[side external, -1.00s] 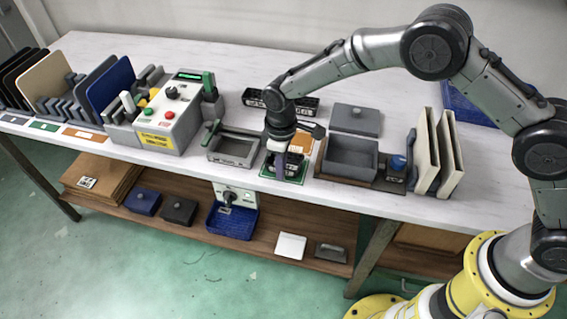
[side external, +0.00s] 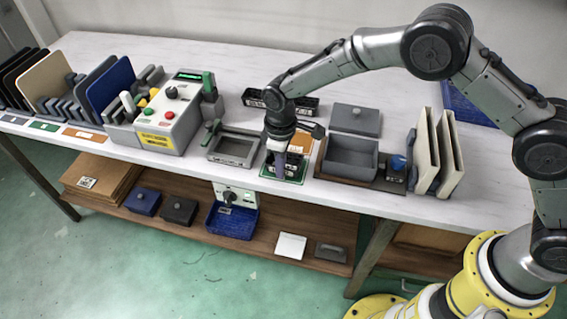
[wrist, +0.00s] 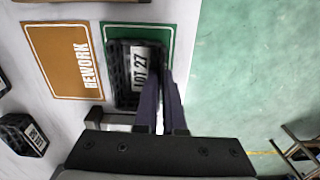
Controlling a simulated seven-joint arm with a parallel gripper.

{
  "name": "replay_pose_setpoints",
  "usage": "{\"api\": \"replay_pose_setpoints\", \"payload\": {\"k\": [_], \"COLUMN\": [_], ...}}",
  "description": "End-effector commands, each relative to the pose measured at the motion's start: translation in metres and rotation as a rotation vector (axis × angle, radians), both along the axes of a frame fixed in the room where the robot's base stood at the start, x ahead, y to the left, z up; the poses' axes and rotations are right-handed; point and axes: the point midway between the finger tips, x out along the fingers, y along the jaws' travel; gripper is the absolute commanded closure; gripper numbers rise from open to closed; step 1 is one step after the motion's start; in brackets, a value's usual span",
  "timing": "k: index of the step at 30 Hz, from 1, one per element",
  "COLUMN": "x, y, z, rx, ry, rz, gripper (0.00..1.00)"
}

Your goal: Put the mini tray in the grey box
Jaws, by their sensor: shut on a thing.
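The mini tray is a small black tray (wrist: 122,72) with a white "LOT 27" label, at the green panel (wrist: 150,35) in the wrist view. My gripper (wrist: 160,80) is shut on its label-side edge, with the fingers pointing down. In the side view my gripper (side external: 279,172) is low over the green panel near the table's front edge and largely hides the tray. The grey box (side external: 350,158) stands open and looks empty, just right of my gripper. Its grey lid (side external: 356,119) lies behind it.
An orange "REWORK" panel (wrist: 62,60) lies beside the green one. Another labelled black tray (wrist: 22,134) is near. A grey frame fixture (side external: 233,148) stands left of my gripper. A blue knob (side external: 398,162) and upright cream panels (side external: 437,150) stand right of the box.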

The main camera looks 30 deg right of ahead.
Motion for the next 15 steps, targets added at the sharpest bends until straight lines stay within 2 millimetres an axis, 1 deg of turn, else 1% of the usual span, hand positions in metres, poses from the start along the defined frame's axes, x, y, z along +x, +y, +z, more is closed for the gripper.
{"api": "replay_pose_setpoints", "payload": {"k": [1, 5, 15], "x": [-0.003, -0.003, -0.002], "y": [-0.001, -0.001, -0.001], "z": [-0.004, -0.002, 0.011], "rx": [-0.004, -0.004, -0.003], "ry": [0.011, 0.011, 0.007], "rz": [0.000, 0.000, 0.000], "gripper": [1.00, 1.00, 1.00]}}
